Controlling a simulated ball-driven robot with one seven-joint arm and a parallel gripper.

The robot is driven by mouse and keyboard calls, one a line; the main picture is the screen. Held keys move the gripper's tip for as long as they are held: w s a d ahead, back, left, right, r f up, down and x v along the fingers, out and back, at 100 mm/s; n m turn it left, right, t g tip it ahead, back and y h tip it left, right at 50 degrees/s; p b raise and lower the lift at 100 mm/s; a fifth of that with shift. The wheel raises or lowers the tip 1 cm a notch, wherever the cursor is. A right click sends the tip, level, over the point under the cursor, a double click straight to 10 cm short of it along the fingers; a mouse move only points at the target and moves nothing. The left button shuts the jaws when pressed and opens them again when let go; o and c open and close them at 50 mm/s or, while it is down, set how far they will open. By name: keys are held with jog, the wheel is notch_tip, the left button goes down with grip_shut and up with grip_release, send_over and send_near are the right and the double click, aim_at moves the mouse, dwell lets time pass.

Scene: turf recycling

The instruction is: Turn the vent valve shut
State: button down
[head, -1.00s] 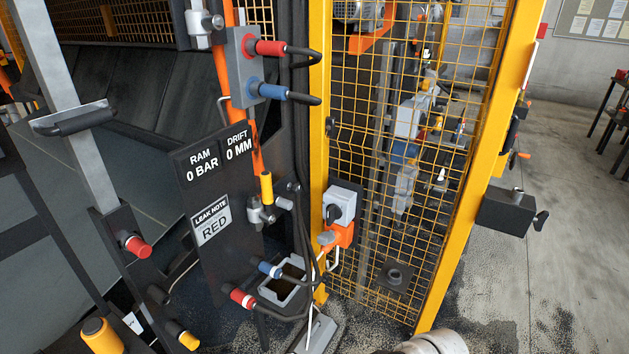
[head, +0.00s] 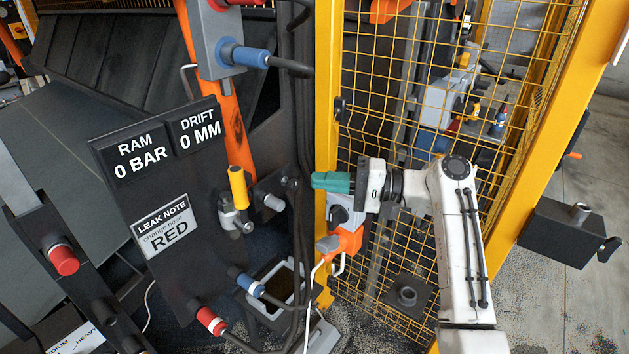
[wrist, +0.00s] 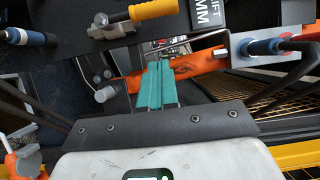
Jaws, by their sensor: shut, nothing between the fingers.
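The likely vent valve, a silver body with a yellow lever (head: 238,188), is on the dark panel in the middle of the head view. The lever stands nearly upright, tilted a little left. In the wrist view the yellow lever (wrist: 153,10) is at the top, lying sideways in the picture. My gripper (head: 314,181) has teal fingers pressed together with nothing between them. It is to the right of the lever, apart from it, pointing left in front of the yellow post. The fingers also show mid-picture in the wrist view (wrist: 157,70).
Dark signs (head: 160,140) read RAM 0 BAR and DRIFT 0 MM; a leak note (head: 165,227) reads change hose RED. A grey knob (head: 272,202) is right of the valve. Black hoses, the yellow post (head: 326,100) and mesh fence (head: 420,130) are close to my arm.

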aim_at(240, 202)
jog(key=a+p, duration=0.2)
jog(key=a, duration=0.9)
jog(key=shift+s+a, duration=0.35)
jog(key=shift+s+p, duration=0.1)
jog(key=shift+p, duration=0.2)
jog(key=shift+s+a+n, duration=0.2)
jog(key=shift+n, duration=0.1)
